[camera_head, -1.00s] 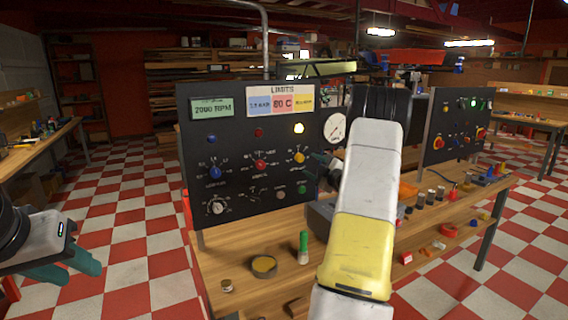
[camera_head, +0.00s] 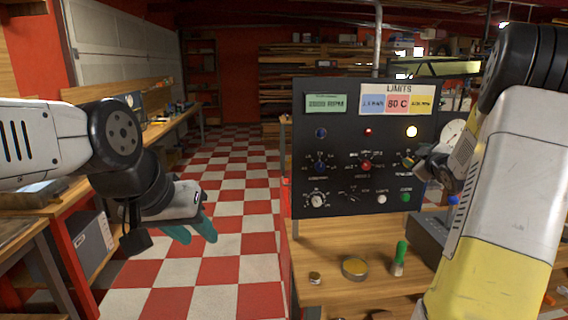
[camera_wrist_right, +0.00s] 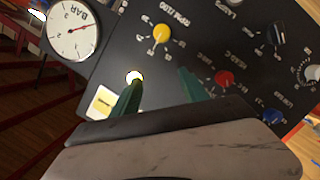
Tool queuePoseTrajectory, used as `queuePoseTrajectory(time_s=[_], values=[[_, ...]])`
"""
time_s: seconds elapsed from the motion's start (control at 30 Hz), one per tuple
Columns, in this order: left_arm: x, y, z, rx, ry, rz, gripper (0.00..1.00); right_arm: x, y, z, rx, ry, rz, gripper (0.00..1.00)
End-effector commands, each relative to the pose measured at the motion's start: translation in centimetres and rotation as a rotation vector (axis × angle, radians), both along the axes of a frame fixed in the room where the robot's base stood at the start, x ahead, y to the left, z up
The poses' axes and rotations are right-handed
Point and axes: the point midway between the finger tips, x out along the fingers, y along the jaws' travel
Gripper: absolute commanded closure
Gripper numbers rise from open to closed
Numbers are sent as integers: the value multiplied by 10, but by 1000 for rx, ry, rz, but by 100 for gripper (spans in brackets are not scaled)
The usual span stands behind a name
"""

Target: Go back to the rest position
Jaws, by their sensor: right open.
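My left gripper (camera_head: 190,228) hangs at the left of the head view over the checkered floor. Its two teal fingers are apart with nothing between them. My right gripper (camera_head: 422,165) is in front of the lower right part of the black control panel (camera_head: 340,150) and partly covers the yellow knob. In the right wrist view my right gripper (camera_wrist_right: 163,90) is open and empty, with its green fingers pointing at the panel face. The yellow knob (camera_wrist_right: 161,34), red knob (camera_wrist_right: 224,78) and lit lamp (camera_wrist_right: 134,76) show there. I cannot tell whether a finger touches the panel.
A pressure gauge (camera_head: 452,133) is at the panel's right edge. On the wooden table (camera_head: 330,245) are a round tin (camera_head: 355,267), a small jar (camera_head: 315,278) and a green-handled brush (camera_head: 400,259). A side bench (camera_head: 165,128) runs along the left. Open floor (camera_head: 235,200) lies between.

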Motion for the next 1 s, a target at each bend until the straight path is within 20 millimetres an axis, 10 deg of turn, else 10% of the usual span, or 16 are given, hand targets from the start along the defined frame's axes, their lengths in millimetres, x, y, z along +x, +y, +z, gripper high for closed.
queuePoseTrajectory(time_s=[0.23, 0.6, 0.8, 1.0], values=[[0, 0, 0, 0, 0, 0, 64, -76, 94, 47, 295, 199, -157, 48], [0, 0, 0, 0, 0, 0, 64, -277, 247, 15, 733, 639, -236, 48], [0, 0, 0, 0, 0, 0, 64, -350, 287, -6, 825, 811, -233, 48], [0, 0, 0, 0, 0, 0, 64, -368, 296, -12, 845, 856, -234, 48]])
